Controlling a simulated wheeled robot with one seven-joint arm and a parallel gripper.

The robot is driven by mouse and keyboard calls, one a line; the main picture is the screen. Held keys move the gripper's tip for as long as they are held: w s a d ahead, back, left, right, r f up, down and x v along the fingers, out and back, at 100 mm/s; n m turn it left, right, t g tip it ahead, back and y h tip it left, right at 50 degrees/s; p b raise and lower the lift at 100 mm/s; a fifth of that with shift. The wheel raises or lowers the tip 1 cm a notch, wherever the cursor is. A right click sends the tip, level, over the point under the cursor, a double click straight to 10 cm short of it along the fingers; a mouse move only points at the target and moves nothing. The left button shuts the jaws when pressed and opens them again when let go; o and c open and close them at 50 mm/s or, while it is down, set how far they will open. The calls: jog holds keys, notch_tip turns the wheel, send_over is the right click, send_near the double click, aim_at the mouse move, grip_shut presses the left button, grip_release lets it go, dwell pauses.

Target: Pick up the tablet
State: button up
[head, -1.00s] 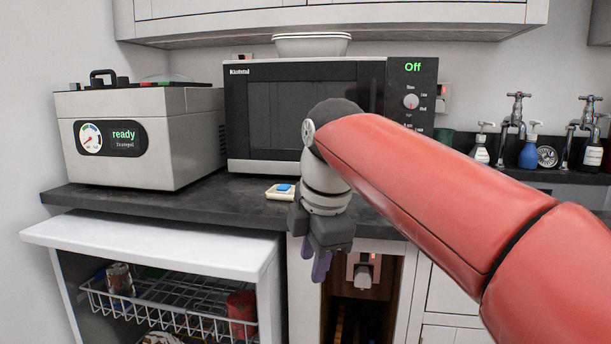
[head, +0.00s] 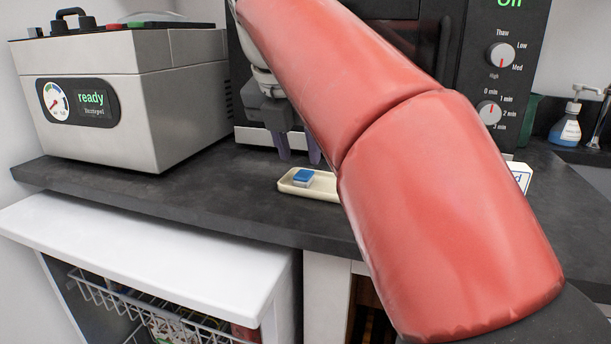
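The tablet (head: 303,176) is a small block, blue on top and whitish below. It sits in a shallow cream dish (head: 326,190) on the dark worktop. My gripper (head: 299,156) hangs above and behind the tablet in the picture, with its two purple fingers pointing down and apart. Nothing is between the fingers. My red arm hides the right end of the dish and part of the gripper. The exact gap between fingertips and tablet is hard to tell.
A grey machine reading "ready" (head: 142,115) stands at left. A dark microwave (head: 458,75) stands behind my arm. Below the worktop (head: 170,195) is an open white dishwasher (head: 160,250) with a wire rack. A white labelled box (head: 520,176) shows at right. The worktop left of the dish is clear.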

aim_at(304, 174)
jog(key=b+x, duration=0.1)
jog(key=x, duration=0.4)
jog(key=shift+w+a, duration=0.1)
jog(key=shift+r, duration=0.1)
jog(key=c, duration=0.7)
jog(key=shift+r, duration=0.15)
